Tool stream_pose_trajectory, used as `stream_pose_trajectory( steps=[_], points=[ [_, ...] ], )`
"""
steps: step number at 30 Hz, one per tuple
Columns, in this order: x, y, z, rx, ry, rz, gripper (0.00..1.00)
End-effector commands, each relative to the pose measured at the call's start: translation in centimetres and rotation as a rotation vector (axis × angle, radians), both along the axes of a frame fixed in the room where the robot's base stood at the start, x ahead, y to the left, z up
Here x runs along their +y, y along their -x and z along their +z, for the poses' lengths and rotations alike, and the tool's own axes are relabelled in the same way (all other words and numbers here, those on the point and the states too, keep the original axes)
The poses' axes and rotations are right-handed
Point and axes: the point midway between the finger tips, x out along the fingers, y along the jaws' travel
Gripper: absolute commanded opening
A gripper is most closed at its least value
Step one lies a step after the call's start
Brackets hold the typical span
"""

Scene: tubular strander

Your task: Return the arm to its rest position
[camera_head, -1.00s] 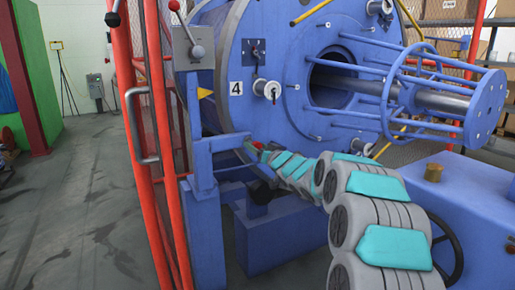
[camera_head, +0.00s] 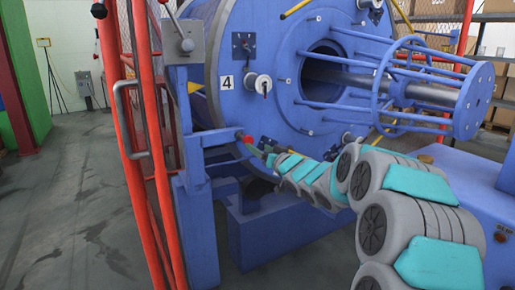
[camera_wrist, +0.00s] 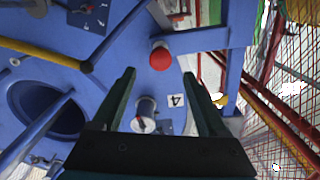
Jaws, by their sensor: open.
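My grey and teal arm (camera_head: 405,205) reaches from the lower right toward the blue strander (camera_head: 285,65). My gripper, small at the arm's far end in the head view (camera_head: 263,152), is close to a red knob (camera_head: 247,139) on a blue bar. In the wrist view my gripper (camera_wrist: 159,78) has its two dark fingers spread wide with nothing between them. The red knob (camera_wrist: 160,57) shows beyond the fingertips, apart from them. The exact distance to it is hard to tell.
A red guard frame (camera_head: 135,130) stands left of the machine. A lever (camera_head: 174,22) is on its post, and a plate marked 4 (camera_head: 226,82) is on the drum. A blue cage (camera_head: 420,85) juts out above my arm. Open floor (camera_head: 75,210) lies left.

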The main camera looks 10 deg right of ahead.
Motion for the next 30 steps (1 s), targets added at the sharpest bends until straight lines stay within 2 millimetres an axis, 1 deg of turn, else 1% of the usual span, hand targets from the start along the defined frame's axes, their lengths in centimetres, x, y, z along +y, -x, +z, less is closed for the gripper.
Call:
stream_pose_trajectory(
  steps=[8,11,14,17,20,21,23,24,26,27,29,30],
  points=[
    [0.0,0.2,-0.1,0.019,0.012,-0.015,0.76],
    [-0.3,1.3,-0.6,0.077,0.05,-0.06,0.76],
    [-1.0,3.5,-2.4,0.195,0.113,-0.134,0.76],
    [-1.8,7.1,-4.6,0.344,0.186,-0.206,0.76],
    [-2.5,11.9,-7.3,0.514,0.254,-0.26,0.76],
    [-2.6,14.1,-8.2,0.578,0.28,-0.275,0.76],
    [-2.8,17.6,-9.7,0.684,0.315,-0.292,0.76],
    [-2.8,20.1,-10.7,0.755,0.336,-0.297,0.76],
    [-2.6,24.1,-12.3,0.864,0.366,-0.297,0.76],
    [-2.4,26.7,-13.0,0.933,0.384,-0.293,0.76],
    [-2.1,30.6,-14.2,1.033,0.405,-0.283,0.76],
    [-1.8,33.4,-14.9,1.1,0.417,-0.271,0.76]
  ],
)
